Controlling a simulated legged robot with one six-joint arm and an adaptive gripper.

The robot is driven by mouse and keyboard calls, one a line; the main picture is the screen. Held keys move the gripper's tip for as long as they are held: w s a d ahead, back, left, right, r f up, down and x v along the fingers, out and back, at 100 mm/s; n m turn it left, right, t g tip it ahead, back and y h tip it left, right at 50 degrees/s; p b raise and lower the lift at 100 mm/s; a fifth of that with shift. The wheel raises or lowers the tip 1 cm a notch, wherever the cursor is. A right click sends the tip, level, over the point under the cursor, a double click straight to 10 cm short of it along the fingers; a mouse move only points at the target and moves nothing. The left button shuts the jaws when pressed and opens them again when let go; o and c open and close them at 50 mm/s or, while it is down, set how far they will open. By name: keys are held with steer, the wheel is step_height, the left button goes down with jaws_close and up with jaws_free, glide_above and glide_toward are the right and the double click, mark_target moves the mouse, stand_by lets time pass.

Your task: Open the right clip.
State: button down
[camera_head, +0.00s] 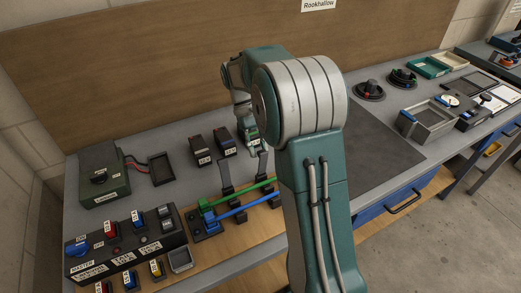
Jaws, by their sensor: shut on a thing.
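The tube chassis stands on a wooden board with a green tube (240,193) and a blue tube (247,207) running side by side. The left clip (226,176) stands up as a dark strap behind the green tube. The right clip (263,164) also rises as a dark strap, farther right, beside my arm. My gripper (256,146) points down at the top of the right clip and is shut on it. The fingertips are small and partly hidden, so the exact grip is unclear. My arm hides the right ends of the tubes.
A switch panel (126,252) and a green box (103,178) stand at the left. Two small black boxes (200,150) sit behind the left clip. A dark mat (372,150) lies clear to the right of my arm, with trays (428,121) beyond.

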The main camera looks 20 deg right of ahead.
steer(key=shift+w+f+g, duration=0.2)
steer(key=shift+w+g, duration=0.25)
steer(key=shift+g, duration=0.15)
steer(key=shift+w+f+g, duration=0.15)
steer(key=shift+w+g, duration=0.25)
steer(key=shift+g, duration=0.2)
steer(key=shift+c, duration=2.2)
jaws_free()
steer(key=shift+s+r, duration=0.1)
